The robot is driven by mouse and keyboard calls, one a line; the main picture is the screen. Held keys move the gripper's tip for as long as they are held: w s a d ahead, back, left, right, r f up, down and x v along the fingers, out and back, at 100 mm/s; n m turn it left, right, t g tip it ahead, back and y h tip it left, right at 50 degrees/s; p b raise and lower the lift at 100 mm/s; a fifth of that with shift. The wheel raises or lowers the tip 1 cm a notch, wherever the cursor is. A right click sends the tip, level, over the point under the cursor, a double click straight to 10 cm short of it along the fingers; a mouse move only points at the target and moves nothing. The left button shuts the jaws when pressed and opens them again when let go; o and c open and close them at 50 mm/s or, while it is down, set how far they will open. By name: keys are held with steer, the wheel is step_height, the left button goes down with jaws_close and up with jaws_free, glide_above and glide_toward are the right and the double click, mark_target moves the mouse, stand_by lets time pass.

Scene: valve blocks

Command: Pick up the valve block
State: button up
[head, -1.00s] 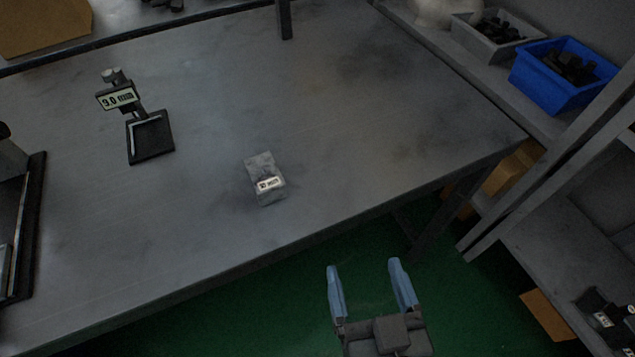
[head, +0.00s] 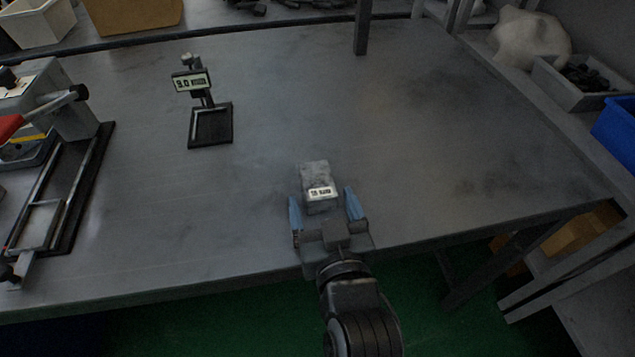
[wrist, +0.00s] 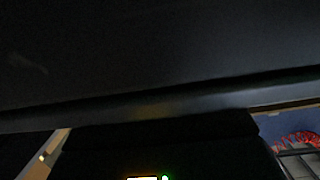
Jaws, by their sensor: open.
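The valve block (head: 316,176) is a small grey block with a white label on its near face. It sits on the grey table near the front edge in the head view. My gripper (head: 326,207) is open, its two blue fingers pointing at the block from the front edge side. In the picture the near end of the block lies between the fingertips; whether they are at its height I cannot tell. The wrist view is dark and shows neither the block nor the fingers clearly.
A black stand with a "9.0" sign (head: 193,82) is on the table (head: 420,150) behind and left. A clamp fixture (head: 62,190) stands at the left. A post (head: 362,27) rises at the back. A grey bin (head: 585,84) and a blue bin (head: 617,130) are at right. The table's middle is clear.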

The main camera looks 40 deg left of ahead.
steer(key=shift+x, duration=1.1)
steer(key=c, duration=1.3)
steer(key=shift+c, duration=0.4)
steer(key=shift+r, duration=0.15)
